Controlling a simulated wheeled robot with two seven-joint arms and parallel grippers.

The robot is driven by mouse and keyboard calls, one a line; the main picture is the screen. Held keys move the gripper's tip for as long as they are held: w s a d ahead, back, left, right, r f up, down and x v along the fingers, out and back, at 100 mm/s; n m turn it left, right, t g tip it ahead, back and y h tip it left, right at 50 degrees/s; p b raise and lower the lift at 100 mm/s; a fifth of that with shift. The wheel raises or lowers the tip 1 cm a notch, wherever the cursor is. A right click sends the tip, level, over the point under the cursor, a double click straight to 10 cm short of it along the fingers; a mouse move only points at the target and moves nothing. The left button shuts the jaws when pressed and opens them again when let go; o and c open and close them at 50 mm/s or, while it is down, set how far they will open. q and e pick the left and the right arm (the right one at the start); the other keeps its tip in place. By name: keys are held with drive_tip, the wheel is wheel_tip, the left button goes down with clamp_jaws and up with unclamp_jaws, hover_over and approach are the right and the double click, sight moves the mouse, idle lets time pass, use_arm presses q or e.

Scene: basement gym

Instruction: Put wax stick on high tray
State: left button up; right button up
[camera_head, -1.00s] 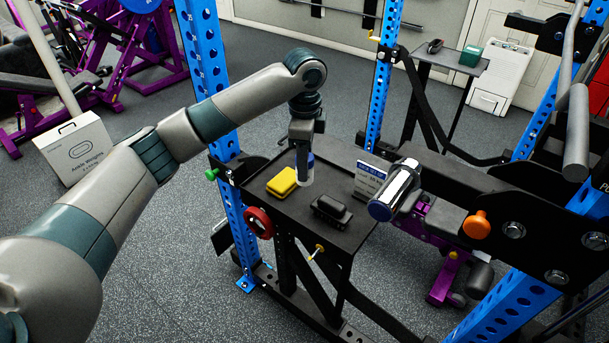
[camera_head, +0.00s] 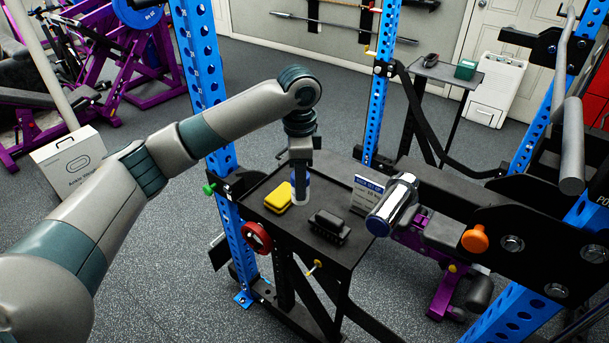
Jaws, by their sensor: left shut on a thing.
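I cannot tell whether the stick's base touches the tray. A second, black-topped stand (camera_head: 446,74) is at the back right. My right gripper is not in view.
On the near tray are a yellow block (camera_head: 279,197), a black brush-like item (camera_head: 329,226) and a white-and-blue card (camera_head: 367,195). A chrome bar end (camera_head: 392,204) juts in at right. The far stand holds a green box (camera_head: 466,69) and a dark item (camera_head: 431,60).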

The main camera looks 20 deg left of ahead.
use_arm(q)
drive_tip(key=s+a+n, duration=0.1)
drive_tip(key=s+n, duration=1.3)
drive_tip(key=s, duration=0.4)
drive_tip(key=shift+s+a+f, duration=0.2)
drive_tip(key=shift+s+f, duration=0.1)
drive_tip(key=shift+f, duration=0.05)
drive_tip(key=shift+s, duration=0.1)
